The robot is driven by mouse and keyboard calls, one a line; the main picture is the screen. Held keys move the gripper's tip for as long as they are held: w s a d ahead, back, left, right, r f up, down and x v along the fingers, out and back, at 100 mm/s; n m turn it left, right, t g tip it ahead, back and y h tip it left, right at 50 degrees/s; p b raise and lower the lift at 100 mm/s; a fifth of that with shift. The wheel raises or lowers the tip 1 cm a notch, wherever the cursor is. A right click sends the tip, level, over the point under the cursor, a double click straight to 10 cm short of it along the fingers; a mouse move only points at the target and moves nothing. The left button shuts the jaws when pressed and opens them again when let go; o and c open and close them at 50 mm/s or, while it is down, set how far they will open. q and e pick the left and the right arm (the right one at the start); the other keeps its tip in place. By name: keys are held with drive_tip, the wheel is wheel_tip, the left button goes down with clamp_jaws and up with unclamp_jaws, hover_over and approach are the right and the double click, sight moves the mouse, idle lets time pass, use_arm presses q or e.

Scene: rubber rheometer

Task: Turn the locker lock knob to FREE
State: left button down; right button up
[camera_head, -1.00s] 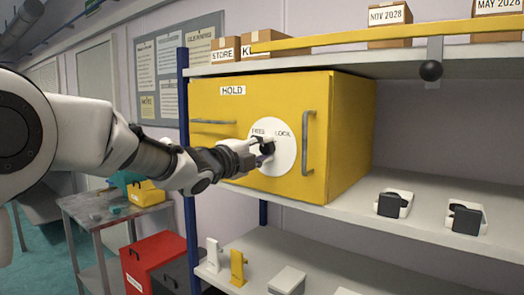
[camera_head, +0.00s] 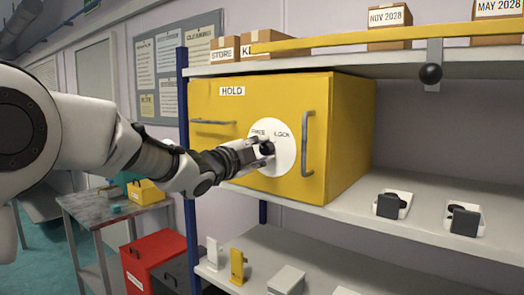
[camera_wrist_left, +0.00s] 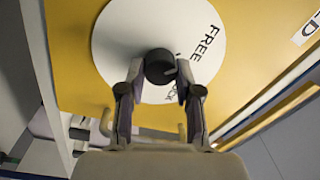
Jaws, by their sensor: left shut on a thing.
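A yellow locker (camera_head: 348,130) labelled HOLD stands on the shelf. On its front is a round white dial (camera_head: 286,165) printed FREE on the left and LOCK on the right. The black lock knob (camera_head: 267,148) is at the dial's middle. My left gripper (camera_head: 262,151) is at the knob and shut on it. In the left wrist view its fingers (camera_wrist_left: 159,80) stand either side of the knob (camera_wrist_left: 158,62), and FREE reads clearly while LOCK is partly hidden below. A small light mark shows at the knob's right there; its exact setting is hard to tell. My right gripper is out of view.
A grey vertical handle (camera_head: 307,142) stands right of the dial, and a horizontal one (camera_head: 213,122) is at its upper left. Two small devices (camera_head: 393,204) sit on the shelf at right. A black ball (camera_head: 431,74) hangs from the upper shelf.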

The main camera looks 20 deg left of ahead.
use_arm(q)
drive_tip(key=c, duration=0.8)
unclamp_jaws()
drive_tip(key=v, duration=0.7)
drive_tip(key=shift+f, duration=0.15)
